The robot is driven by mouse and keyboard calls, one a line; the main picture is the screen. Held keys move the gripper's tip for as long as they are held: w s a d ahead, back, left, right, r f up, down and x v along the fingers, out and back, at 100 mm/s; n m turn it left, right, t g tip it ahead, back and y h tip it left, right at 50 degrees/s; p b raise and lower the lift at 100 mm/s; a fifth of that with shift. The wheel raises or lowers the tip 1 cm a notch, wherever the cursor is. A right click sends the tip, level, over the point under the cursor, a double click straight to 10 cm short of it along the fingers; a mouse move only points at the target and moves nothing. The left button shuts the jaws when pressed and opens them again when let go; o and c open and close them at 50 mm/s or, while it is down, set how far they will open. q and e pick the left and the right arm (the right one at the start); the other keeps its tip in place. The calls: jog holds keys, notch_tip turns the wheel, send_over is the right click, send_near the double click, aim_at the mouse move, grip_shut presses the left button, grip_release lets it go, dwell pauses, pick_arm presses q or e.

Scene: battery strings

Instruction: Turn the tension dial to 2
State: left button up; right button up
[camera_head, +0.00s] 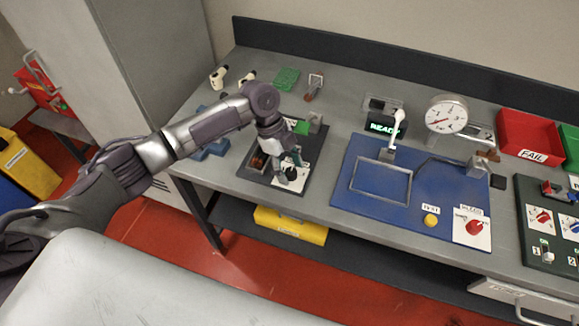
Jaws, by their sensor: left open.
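My left gripper (291,174) reaches down over a dark plate (256,176) on the grey bench. It is open, with its fingertips low over a white dial card (293,184) near the plate's front right. The gripper hides most of this card and any knob on it, so I cannot read its setting or see whether the fingers touch it. No tension label is readable. My right gripper is not in view.
A blue panel (340,198) to the right holds a red knob (475,228), a yellow button (431,220) and a raised lever (397,122). A round gauge (446,116) stands behind. A red FAIL bin (527,138) is at the right. Bench between the plates is clear.

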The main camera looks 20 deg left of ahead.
pick_arm(q)
jog(key=v, duration=1.2)
jog(key=shift+f, duration=0.1)
